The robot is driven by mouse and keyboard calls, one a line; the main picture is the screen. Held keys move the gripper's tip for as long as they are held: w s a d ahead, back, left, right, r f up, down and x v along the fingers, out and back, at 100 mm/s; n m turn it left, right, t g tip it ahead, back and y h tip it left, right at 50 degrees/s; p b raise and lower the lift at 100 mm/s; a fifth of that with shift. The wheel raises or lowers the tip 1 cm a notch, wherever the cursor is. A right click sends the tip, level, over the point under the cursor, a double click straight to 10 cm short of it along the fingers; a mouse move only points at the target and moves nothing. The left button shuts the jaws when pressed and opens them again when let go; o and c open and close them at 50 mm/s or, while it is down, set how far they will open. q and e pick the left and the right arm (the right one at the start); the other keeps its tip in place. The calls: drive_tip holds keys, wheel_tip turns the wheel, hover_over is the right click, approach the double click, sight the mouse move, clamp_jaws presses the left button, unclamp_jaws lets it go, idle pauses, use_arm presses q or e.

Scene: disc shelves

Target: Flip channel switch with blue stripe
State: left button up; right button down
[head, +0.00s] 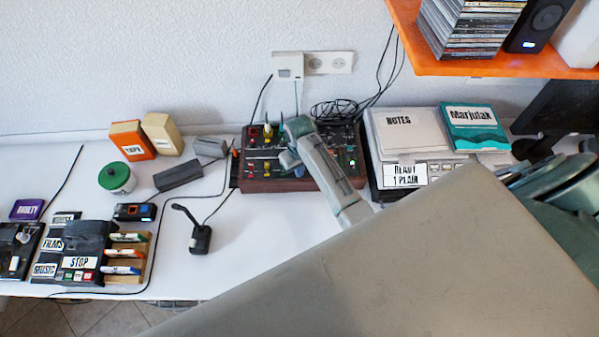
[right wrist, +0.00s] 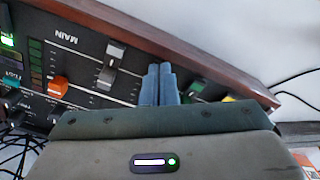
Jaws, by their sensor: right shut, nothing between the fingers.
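The mixing console (head: 300,184) with dark wooden sides stands against the wall. My right gripper (head: 288,160) is over the left-middle part of its panel. In the right wrist view, the shut, empty fingers (right wrist: 159,84) point down at the panel beside a grey fader (right wrist: 110,68) near the word MAIN. Small green (right wrist: 196,88) and yellow (right wrist: 228,99) pieces show just right of the fingers, partly hidden by the gripper body. I cannot make out a blue stripe on any switch, nor whether the fingertips touch anything. My left gripper is not in view.
An orange knob (right wrist: 58,87) is left of the fader. A desk microphone (head: 200,235) stands in front of the console's left side. A device with a NOTES sheet (head: 400,125) stands close on its right. An orange shelf (head: 480,66) overhangs at upper right.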

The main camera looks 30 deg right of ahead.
drive_tip(key=shift+s, duration=0.1)
wheel_tip(320, 180, up, 2)
drive_tip(key=shift+r+p, duration=0.15)
drive_tip(key=shift+p, duration=0.95)
drive_tip(key=shift+r, duration=2.25)
